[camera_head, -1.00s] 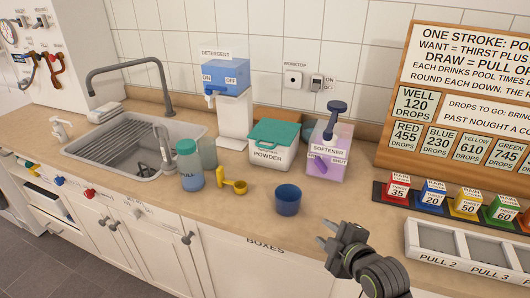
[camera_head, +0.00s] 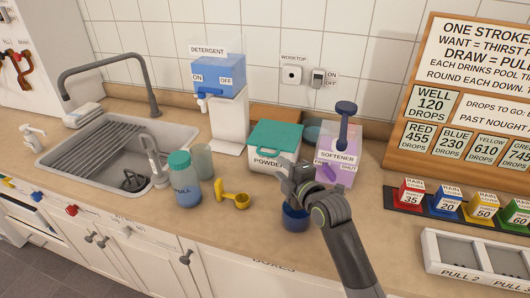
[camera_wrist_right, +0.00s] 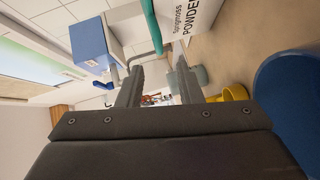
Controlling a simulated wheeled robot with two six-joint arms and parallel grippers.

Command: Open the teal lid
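The teal lid (camera_head: 275,135) lies closed on the white powder box (camera_head: 262,158) on the counter. My right gripper (camera_head: 288,170) is just in front of the box's right front side, above the blue cup (camera_head: 293,222), and partly hides both. In the right wrist view, my right gripper (camera_wrist_right: 160,72) has its two fingers apart with nothing between them. The lid's teal edge (camera_wrist_right: 152,26) and the box's lettered face (camera_wrist_right: 190,22) lie beyond the fingertips. I cannot tell whether a finger touches the box. My left gripper is not in view.
The purple softener dispenser (camera_head: 337,160) stands close right of the box. The detergent dispenser (camera_head: 222,78) stands behind left. A yellow scoop (camera_head: 236,199) and a teal-capped bottle (camera_head: 186,185) are left of the cup. Coloured blocks (camera_head: 447,200) line the right.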

